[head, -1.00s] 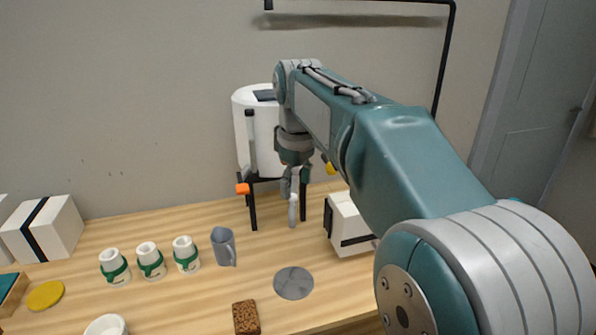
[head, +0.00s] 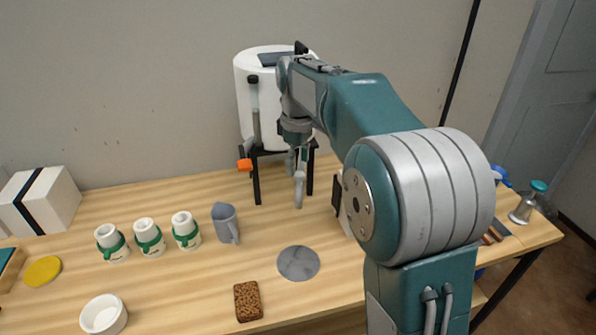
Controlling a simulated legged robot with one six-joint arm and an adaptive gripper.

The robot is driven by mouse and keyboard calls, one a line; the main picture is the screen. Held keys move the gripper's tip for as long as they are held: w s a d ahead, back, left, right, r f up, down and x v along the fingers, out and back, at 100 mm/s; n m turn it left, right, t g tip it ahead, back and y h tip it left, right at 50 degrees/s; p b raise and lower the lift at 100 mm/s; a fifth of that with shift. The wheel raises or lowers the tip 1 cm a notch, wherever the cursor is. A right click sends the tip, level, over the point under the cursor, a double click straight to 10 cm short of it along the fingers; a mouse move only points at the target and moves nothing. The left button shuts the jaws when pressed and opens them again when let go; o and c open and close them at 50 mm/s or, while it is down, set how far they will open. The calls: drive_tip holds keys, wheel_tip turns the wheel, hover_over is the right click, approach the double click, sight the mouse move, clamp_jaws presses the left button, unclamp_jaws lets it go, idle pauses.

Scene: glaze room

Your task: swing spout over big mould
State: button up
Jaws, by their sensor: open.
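A white cylindrical tank (head: 262,100) stands on a black-legged stand (head: 257,185) at the back of the table. A pale upright piece (head: 299,190), perhaps the spout, hangs in front of the stand. My gripper (head: 297,162) points down just above it, fingers open; I cannot tell whether they touch it. A white block with a dark band (head: 40,200) stands at the far left. Another white block with a dark band (head: 341,197) stands right of the stand, mostly hidden by my arm. I cannot tell for certain which is the big mould.
An orange knob (head: 244,165) sticks out at the stand's left. Several white cups with green bands (head: 149,238) and a grey jug (head: 225,223) stand left of centre. A grey disc (head: 298,263), a brown sponge (head: 248,301) and a white bowl (head: 103,315) lie nearer the front.

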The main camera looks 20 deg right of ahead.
drive_tip(key=shift+d+f, duration=0.2)
drive_tip(key=shift+f, duration=1.25)
drive_tip(key=shift+a, duration=0.1)
clamp_jaws()
drive_tip(key=d+n, duration=0.4)
drive_tip(key=d, duration=0.2)
drive_tip(key=shift+s+d+n, duration=0.15)
drive_tip(key=shift+s+n, duration=0.15)
drive_tip(key=shift+s, duration=0.1)
drive_tip(key=shift+f, duration=0.1)
unclamp_jaws()
